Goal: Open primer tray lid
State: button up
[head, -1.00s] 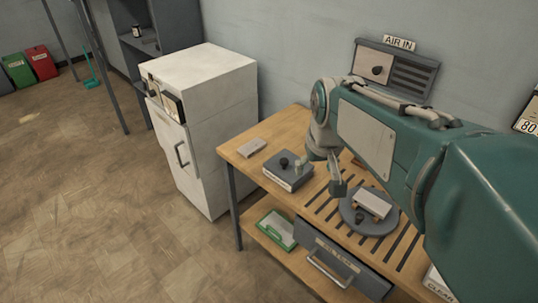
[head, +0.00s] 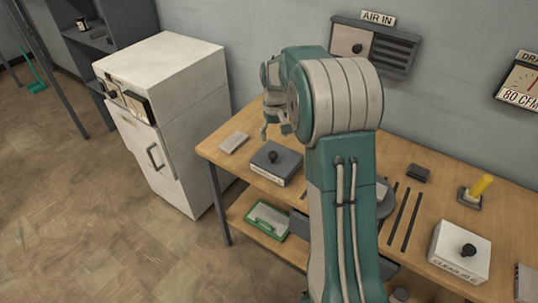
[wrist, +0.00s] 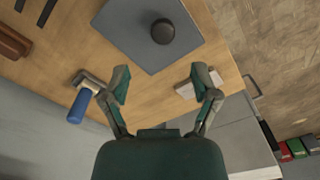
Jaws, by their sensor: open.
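A grey box with a flat lid and a round black knob (head: 275,163), apparently the primer tray, sits on the left part of the wooden workbench. Its lid looks shut, and the label on its front is too small to read. In the wrist view its grey lid (wrist: 150,42) and black knob are at the top centre. My gripper (wrist: 162,84) is open and empty, with its two fingers spread below the lid in that view and apart from the knob. In the head view my gripper (head: 273,122) is above the bench's back left, partly hidden by my arm.
A pale flat block (head: 234,142) lies left of the box; one finger overlaps it in the wrist view. A blue-handled tool (wrist: 80,103) lies near the other finger. A white cabinet (head: 165,110) stands beside the bench.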

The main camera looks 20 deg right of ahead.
aim_at(271, 154)
jog(key=f, duration=0.5)
jog(key=a+f, duration=0.1)
jog(key=f, duration=0.2)
jog(key=shift+f, duration=0.6)
jog(key=shift+d+f, duration=0.15)
jog(key=shift+d, duration=0.3)
jog(key=c, duration=0.7)
jog(key=shift+a, duration=0.15)
grip_shut()
jog(key=shift+a, duration=0.1)
